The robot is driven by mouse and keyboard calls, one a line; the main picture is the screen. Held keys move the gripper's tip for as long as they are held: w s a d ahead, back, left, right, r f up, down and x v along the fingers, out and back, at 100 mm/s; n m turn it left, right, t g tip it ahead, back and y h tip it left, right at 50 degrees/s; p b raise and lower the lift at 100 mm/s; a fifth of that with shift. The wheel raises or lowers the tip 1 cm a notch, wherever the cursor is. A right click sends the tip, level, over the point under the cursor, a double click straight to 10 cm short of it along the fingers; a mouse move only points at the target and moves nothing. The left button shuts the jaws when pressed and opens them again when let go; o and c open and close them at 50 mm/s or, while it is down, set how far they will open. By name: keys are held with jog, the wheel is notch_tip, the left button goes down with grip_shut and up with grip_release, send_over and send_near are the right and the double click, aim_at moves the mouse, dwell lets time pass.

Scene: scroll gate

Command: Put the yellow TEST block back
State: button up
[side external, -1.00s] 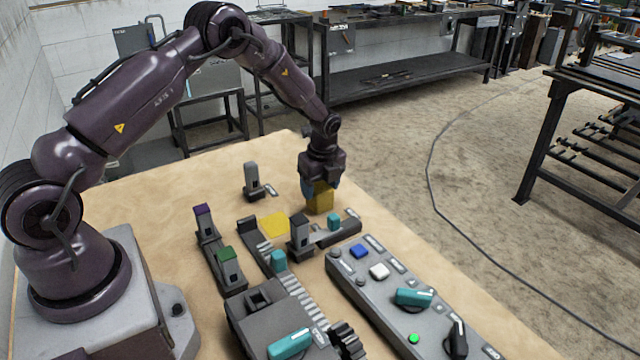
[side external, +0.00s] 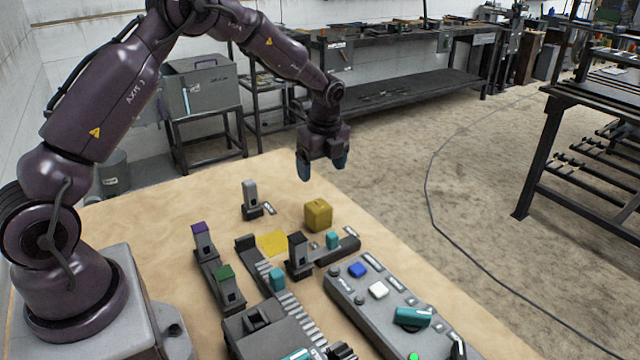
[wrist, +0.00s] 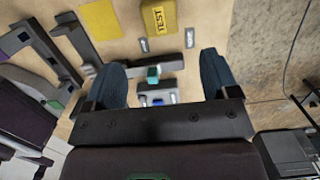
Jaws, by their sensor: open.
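The yellow TEST block (side external: 318,215) sits on the tabletop toward its far right, apart from the flat yellow square (side external: 272,243) to its left. In the wrist view the block (wrist: 159,17) shows its TEST lettering near the top edge, and the yellow square (wrist: 100,19) lies to its left. My gripper (side external: 321,172) is open and empty, raised above the block with a clear gap. In the wrist view its two dark fingers (wrist: 163,82) are spread wide, with the block beyond them.
A dark post (side external: 298,254) and a rail with a teal slider (side external: 332,240) stand just in front of the block. A grey post (side external: 250,197) stands behind left. A control panel (side external: 385,300) with buttons and a teal knob lies at front right.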

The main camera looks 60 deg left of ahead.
jog(key=s+d+r+n+t, duration=0.1)
jog(key=s+d+r+n, duration=0.35)
jog(key=r, duration=0.45)
jog(key=s+d+r+n+t, duration=0.2)
jog(key=s+d+r+n, duration=0.15)
jog(key=s+r, duration=0.4)
jog(key=s+d+r+n+t, duration=0.1)
jog(key=s+d+r+n, duration=0.1)
jog(key=s+n, duration=0.3)
jog(key=s+d+r+n+t+h, duration=0.1)
jog(key=s+d+n, duration=0.2)
jog(key=s, duration=0.7)
jog(key=shift+s+d+r+n+t, duration=0.2)
jog(key=shift+r+n+t, duration=0.15)
jog(key=shift+n, duration=0.65)
jog(key=shift+c, duration=0.5)
